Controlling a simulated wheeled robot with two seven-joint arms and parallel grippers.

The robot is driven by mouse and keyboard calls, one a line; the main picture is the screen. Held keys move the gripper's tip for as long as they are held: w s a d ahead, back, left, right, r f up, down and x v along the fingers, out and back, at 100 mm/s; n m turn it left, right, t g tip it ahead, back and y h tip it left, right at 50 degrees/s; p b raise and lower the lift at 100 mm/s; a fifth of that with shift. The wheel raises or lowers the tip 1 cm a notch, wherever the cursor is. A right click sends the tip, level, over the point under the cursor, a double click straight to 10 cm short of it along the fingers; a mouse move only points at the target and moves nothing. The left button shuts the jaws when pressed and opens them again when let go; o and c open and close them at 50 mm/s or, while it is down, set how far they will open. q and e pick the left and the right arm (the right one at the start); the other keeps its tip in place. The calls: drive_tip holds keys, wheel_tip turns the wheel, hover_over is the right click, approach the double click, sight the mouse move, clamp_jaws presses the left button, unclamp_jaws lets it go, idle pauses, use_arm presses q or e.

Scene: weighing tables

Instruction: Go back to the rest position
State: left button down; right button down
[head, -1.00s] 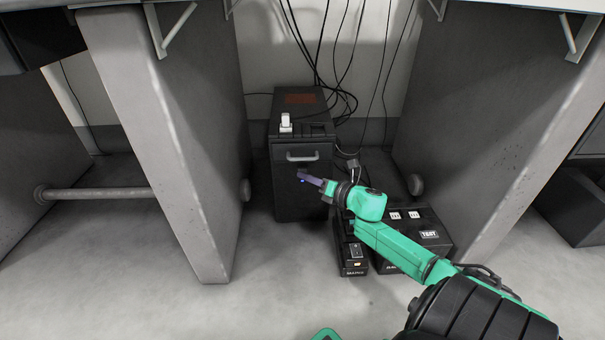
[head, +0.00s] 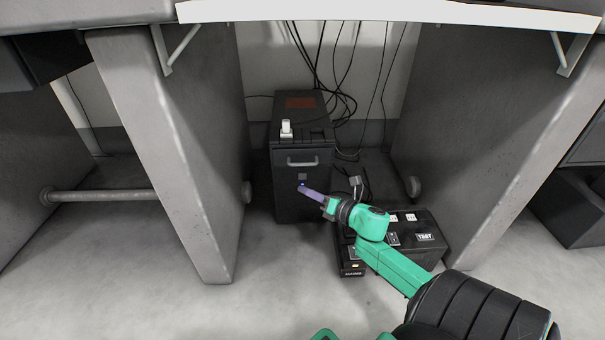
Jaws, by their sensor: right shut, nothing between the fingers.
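My right gripper (head: 312,194) is shut and empty. It shows in front of the lower front of a black cabinet (head: 290,208); I cannot tell whether it touches it. My right arm (head: 392,268) comes in from the lower right, over the black boxes on the floor. A small green part of my own body shows at the bottom edge. My left gripper is not in view.
A black box with a TEST label (head: 425,237) and a MAINS box (head: 352,268) stand on the floor, partly behind my arm. Grey slab legs (head: 185,170) stand on both sides under a white tabletop (head: 380,11). Cables (head: 340,95) hang behind the cabinet.

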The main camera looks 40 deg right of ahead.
drive_tip(key=shift+s+a+p, duration=0.35)
drive_tip(key=shift+s+a, duration=0.2)
drive_tip(key=shift+s, duration=0.25)
